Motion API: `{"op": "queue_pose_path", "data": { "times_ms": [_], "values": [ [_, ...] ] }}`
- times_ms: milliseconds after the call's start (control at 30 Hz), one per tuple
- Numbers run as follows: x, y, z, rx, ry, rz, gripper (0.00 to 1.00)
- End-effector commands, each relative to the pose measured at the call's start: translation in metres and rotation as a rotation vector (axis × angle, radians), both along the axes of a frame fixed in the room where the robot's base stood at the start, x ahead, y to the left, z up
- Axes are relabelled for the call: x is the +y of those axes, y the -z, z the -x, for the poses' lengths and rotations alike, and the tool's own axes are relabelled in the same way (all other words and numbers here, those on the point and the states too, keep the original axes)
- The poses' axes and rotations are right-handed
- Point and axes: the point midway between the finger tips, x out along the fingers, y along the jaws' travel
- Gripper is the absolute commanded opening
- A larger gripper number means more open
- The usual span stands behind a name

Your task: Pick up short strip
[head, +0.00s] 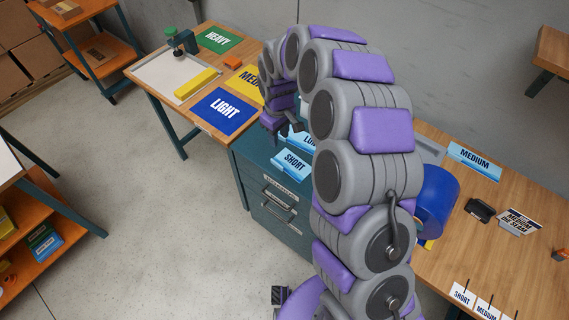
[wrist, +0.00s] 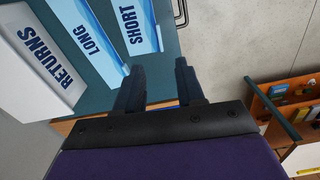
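A blue-and-white plate lettered SHORT (head: 293,163) is on the teal cabinet top, and it also shows in the wrist view (wrist: 136,25). A similar plate lettered LONG (wrist: 88,42) lies beside it. In the head view my gripper (head: 281,129) is above the cabinet, near the plates, and partly covers that area.
The teal cabinet (head: 262,190) has drawers with handles. A wooden bench (head: 205,123) at its left carries LIGHT (head: 222,110) and HEAVY (head: 218,39) mats. Another bench (head: 482,250) stands at the right. A RETURNS sign (wrist: 38,65) is beside LONG.

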Motion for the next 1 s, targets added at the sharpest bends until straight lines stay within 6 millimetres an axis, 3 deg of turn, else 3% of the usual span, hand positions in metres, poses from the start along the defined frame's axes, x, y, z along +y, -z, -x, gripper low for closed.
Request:
{"op": "queue_pose_path", "data": {
  "times_ms": [500, 833, 1000],
  "values": [
    [0.002, 0.098, 0.000, 0.001, 0.001, 0.003, 0.38],
    [-0.002, 0.124, 0.001, 0.002, 0.002, 0.001, 0.38],
    [-0.001, 0.149, 0.001, 0.001, 0.000, 0.000, 0.38]
  ]
}}
